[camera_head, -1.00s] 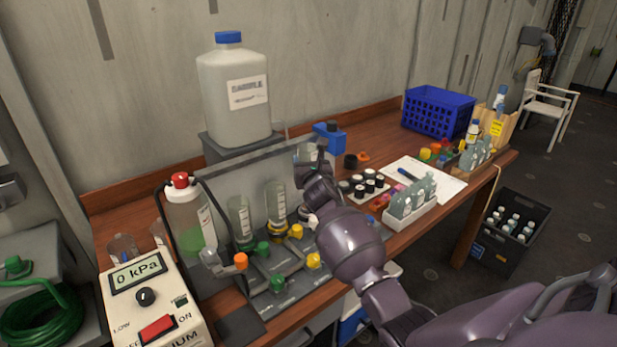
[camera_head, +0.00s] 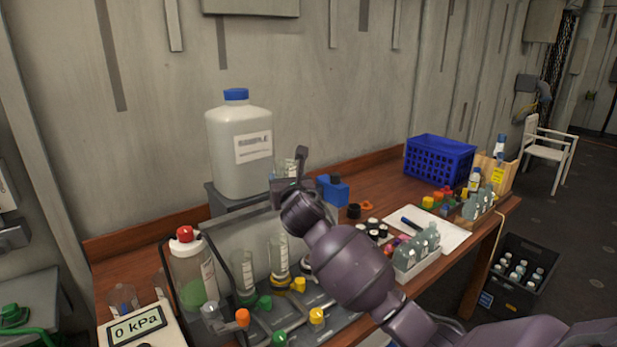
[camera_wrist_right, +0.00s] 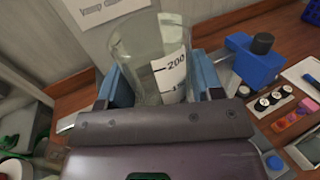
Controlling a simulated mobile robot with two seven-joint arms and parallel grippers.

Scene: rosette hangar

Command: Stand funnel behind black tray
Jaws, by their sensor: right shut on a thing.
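My right gripper (camera_head: 291,172) is shut on a clear funnel (camera_wrist_right: 141,50) with a white scale label reading 200. Its blue finger pads stand on both sides of the funnel in the right wrist view. In the head view the funnel shows only partly, behind the gripper. It is held above the back part of the black tray (camera_head: 330,327), beside the white jug. Other clear graduated vessels (camera_head: 243,272) stand on the tray among coloured valves. My arm covers the tray's right part. My left gripper is out of view.
The white jug (camera_head: 238,150) stands on a grey block at the back left. A red-capped bottle (camera_head: 190,270) stands at the left. A vial rack and a blue basket (camera_head: 440,160) are farther right. The bench's back strip is partly clear.

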